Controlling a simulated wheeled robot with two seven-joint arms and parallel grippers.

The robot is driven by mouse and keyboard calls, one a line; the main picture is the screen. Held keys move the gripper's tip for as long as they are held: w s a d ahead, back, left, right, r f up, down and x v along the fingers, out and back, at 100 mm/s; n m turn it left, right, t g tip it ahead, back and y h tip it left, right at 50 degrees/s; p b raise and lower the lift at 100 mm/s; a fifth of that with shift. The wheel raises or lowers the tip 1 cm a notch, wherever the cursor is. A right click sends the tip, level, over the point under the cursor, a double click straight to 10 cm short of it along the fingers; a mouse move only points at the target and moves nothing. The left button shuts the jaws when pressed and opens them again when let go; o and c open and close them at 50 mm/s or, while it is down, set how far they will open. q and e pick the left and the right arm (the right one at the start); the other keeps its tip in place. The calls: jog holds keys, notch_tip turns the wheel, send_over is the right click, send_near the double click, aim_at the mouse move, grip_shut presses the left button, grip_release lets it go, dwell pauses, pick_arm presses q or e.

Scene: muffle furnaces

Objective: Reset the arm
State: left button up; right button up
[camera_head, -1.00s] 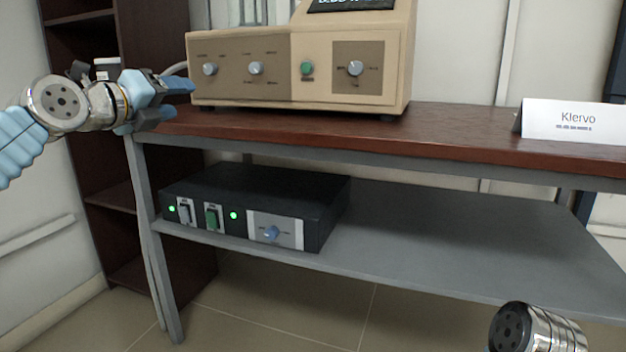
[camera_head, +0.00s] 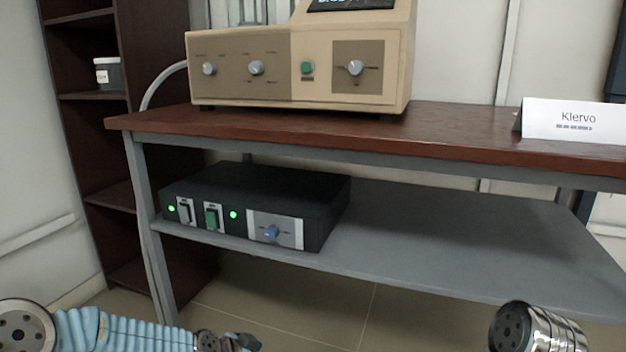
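My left arm lies low along the bottom left edge of the head view, below the bench. Its gripper (camera_head: 240,343) is at the bottom edge, partly cut off, and its fingers are too small and dark to read. It is apart from the bench and the devices. A metal link of my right arm (camera_head: 540,330) shows at the bottom right, and the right gripper is out of view. The beige furnace unit (camera_head: 240,90), with grey knobs and a green button, stands on the bench top. The black control box (camera_head: 265,195), with two green lights, sits on the lower shelf.
The bench has a brown top (camera_head: 455,135) and a grey lower shelf (camera_head: 440,250), clear right of the black box. A white "Klervo" sign (camera_head: 572,120) stands at the top's right. A dark shelf unit (camera_head: 105,195) holding a jar (camera_head: 109,74) is behind left.

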pick_arm(q)
jog(key=s+f+n+g+y, duration=0.1)
jog(key=s+f+n+g, duration=0.1)
jog(key=s+f+n, duration=0.5)
jog(key=s+f+n+g, duration=0.15)
jog(key=s+f, duration=0.35)
jog(key=s, duration=0.6)
jog(key=s+f+n+g+y, duration=0.1)
jog(key=s+f+n+g, duration=0.2)
jog(key=s+f, duration=0.55)
notch_tip(320, 180, up, 17)
jog(key=p, duration=1.5)
jog(key=shift+s+d+f, duration=0.2)
jog(key=shift+s+d, duration=0.1)
jog(key=shift+d, duration=0.15)
